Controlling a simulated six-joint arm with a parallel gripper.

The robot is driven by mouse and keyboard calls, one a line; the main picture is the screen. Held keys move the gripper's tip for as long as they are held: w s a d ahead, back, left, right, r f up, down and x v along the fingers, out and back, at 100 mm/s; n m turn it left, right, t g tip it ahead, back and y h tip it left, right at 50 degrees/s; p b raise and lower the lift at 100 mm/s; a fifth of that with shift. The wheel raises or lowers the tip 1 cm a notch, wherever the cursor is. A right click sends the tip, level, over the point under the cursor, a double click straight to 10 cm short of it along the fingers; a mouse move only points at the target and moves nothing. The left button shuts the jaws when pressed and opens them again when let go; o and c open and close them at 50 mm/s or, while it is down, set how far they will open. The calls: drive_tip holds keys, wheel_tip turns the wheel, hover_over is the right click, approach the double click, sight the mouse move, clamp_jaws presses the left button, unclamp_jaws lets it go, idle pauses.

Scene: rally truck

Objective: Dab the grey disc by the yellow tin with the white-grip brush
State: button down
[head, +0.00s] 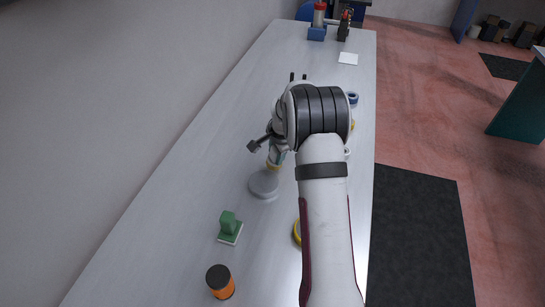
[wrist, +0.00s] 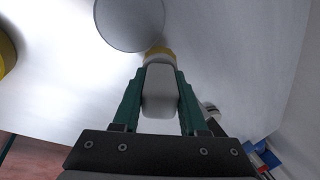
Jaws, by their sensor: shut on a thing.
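The grey disc (head: 264,184) lies on the bench just below my gripper (head: 277,152); it also shows at the top of the wrist view (wrist: 130,22). My gripper (wrist: 160,78) is shut on the white-grip brush (wrist: 160,92), with a teal finger on each side of its pale grip. The brush's yellow collar (wrist: 158,53) points toward the disc, overlapping its near edge in the picture. I cannot tell whether the tip touches it. A yellow tin (head: 297,233) is partly hidden behind my arm; a yellow round thing (wrist: 5,52) shows at the wrist view's left edge.
A green block on a white base (head: 229,228) and an orange jar with black lid (head: 220,282) stand on the near bench. A blue ring-shaped thing (head: 352,99), a white square (head: 348,59) and a blue holder (head: 317,33) are farther along. The bench left of the disc is clear.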

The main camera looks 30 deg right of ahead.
drive_tip(key=shift+s+a, duration=2.7)
drive_tip(key=shift+a, duration=0.15)
drive_tip(key=shift+w+d, duration=2.6)
drive_tip(key=shift+d, duration=0.05)
drive_tip(key=shift+w+d+r, duration=0.1)
drive_tip(key=shift+w+d, duration=0.15)
drive_tip(key=shift+a+r, duration=0.1)
drive_tip(key=shift+r, duration=3.75)
